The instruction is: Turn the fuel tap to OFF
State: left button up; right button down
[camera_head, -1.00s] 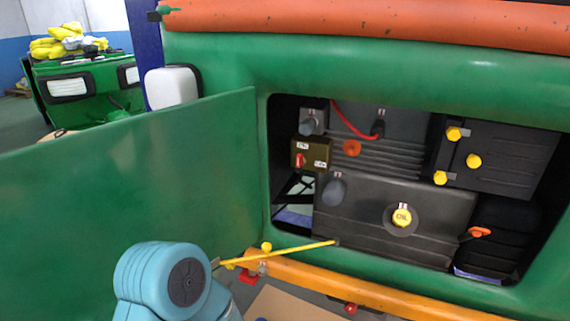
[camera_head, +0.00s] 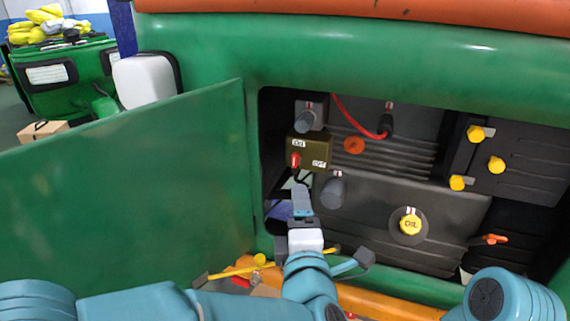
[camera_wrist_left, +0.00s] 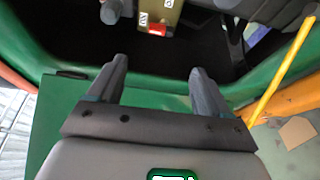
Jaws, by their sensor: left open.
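The fuel tap is an olive box (camera_head: 315,151) at the left of the engine bay, with ON and OFF labels. Its red lever (camera_head: 296,160) stands upright just below the ON label. My left gripper (camera_head: 303,195) is at the lower left edge of the opening, below the tap and apart from it. In the left wrist view its two fingers (camera_wrist_left: 157,80) are spread with nothing between them. The box (camera_wrist_left: 168,14) and red lever (camera_wrist_left: 158,30) lie ahead of them at the top. My right gripper is not in view.
A green door (camera_head: 130,180) stands open on the left. A yellow rod (camera_head: 225,272) crosses below the opening, by an orange bar (camera_head: 385,305). Right of the tap are a grey knob (camera_head: 334,190), an orange knob (camera_head: 354,145), a red cable (camera_head: 355,121) and a yellow oil cap (camera_head: 410,224).

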aim_at(295, 166)
pick_arm(q)
jog(key=w+p, duration=0.1)
jog(key=w, duration=0.4)
jog(key=w+p, duration=0.1)
jog(key=w, duration=0.4)
jog(key=w+p, duration=0.2)
jog(key=w, duration=0.3)
jog(key=shift+a+f, duration=0.1)
jog(key=shift+a, duration=0.25)
jog(key=shift+w, duration=0.2)
jog(key=shift+w, duration=0.1)
jog(key=shift+c, duration=0.4)
jog(key=c, duration=1)
